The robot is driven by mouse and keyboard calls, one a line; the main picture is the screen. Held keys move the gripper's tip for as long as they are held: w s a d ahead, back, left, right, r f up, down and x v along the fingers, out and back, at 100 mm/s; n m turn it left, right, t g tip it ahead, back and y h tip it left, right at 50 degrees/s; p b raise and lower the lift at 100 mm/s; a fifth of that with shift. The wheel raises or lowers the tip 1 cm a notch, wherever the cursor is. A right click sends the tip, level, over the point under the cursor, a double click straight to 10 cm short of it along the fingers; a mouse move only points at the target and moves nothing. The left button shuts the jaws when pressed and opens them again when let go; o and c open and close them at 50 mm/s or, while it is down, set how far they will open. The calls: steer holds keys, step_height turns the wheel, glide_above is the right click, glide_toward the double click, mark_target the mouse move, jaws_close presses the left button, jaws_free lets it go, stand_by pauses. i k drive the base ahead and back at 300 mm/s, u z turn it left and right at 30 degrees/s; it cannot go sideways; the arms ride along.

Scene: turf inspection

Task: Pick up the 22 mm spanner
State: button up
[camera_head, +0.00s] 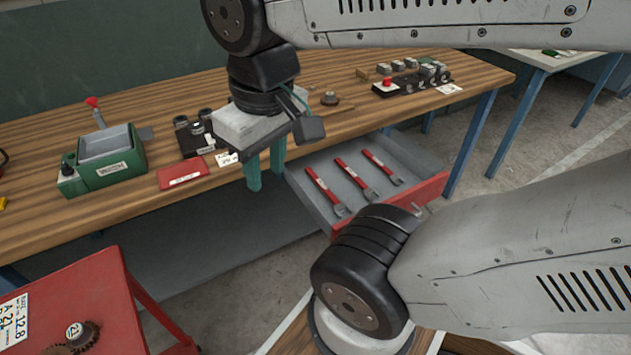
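Three spanners with red handles and grey heads lie side by side in an open drawer (297,192) under the workbench: a left spanner (325,191), a middle spanner (351,177) and a right spanner (380,165). Their size marks are too small to read, so I cannot tell which is the 22 mm one. My gripper (265,181) points down with its two green fingers apart and nothing seen between them. It is left of the spanners in the picture, in front of the bench edge and apart from them.
A red cart (75,290) with a gear (80,340) stands at the lower left. Another table (545,62) stands at the back right.

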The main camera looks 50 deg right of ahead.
mark_target(368, 191)
steer(key=z, duration=0.1)
steer(key=k, duration=0.35)
steer(key=z, duration=1.1)
steer(key=i, duration=0.5)
steer(key=z, duration=0.05)
